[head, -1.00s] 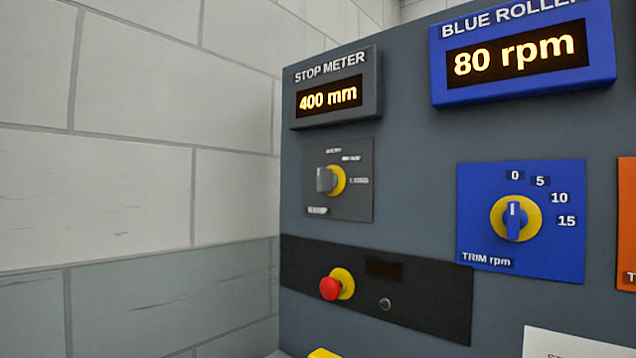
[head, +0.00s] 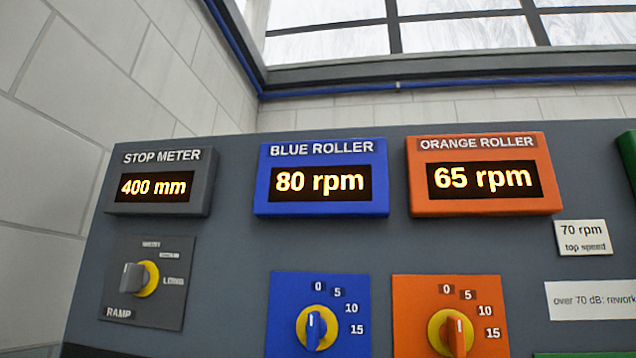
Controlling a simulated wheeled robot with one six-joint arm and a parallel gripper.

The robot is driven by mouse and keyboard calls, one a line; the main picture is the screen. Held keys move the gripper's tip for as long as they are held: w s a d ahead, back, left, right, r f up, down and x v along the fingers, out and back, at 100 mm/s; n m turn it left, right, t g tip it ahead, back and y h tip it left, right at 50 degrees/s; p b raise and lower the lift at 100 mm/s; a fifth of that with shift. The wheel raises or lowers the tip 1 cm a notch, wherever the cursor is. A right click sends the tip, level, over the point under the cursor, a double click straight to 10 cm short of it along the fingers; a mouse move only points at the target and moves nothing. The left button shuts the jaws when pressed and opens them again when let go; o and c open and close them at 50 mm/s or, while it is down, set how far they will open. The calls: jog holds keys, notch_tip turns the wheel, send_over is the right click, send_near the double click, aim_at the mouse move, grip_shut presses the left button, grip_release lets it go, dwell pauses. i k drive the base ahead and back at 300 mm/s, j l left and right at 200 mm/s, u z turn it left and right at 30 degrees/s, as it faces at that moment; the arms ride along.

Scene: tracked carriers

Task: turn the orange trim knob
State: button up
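The orange trim knob (head: 456,331) sits on an orange plate (head: 408,300) at the lower right of the middle in the head view. It is an orange handle on a yellow disc, with a scale of 0, 5, 10 and 15. Its white mark points up, close to the 0. The lower part of the plate is cut off by the frame edge. Above it the orange roller display (head: 482,181) reads 65 rpm. My gripper is not in view.
Left of it are the blue trim knob (head: 316,328), the blue roller display (head: 321,180) at 80 rpm, the stop meter (head: 156,186) at 400 mm and the ramp knob (head: 134,278). Notes (head: 582,237) read 70 rpm top speed and "over 70 dB: rework".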

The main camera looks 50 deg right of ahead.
aim_at(452, 333)
jog(key=k+z, duration=0.25)
jog(key=z, duration=0.2)
jog(key=k+z, duration=0.25)
jog(key=z, duration=0.2)
jog(key=k+l+z, duration=0.1)
jog(key=k+z, duration=0.15)
jog(key=z, duration=0.25)
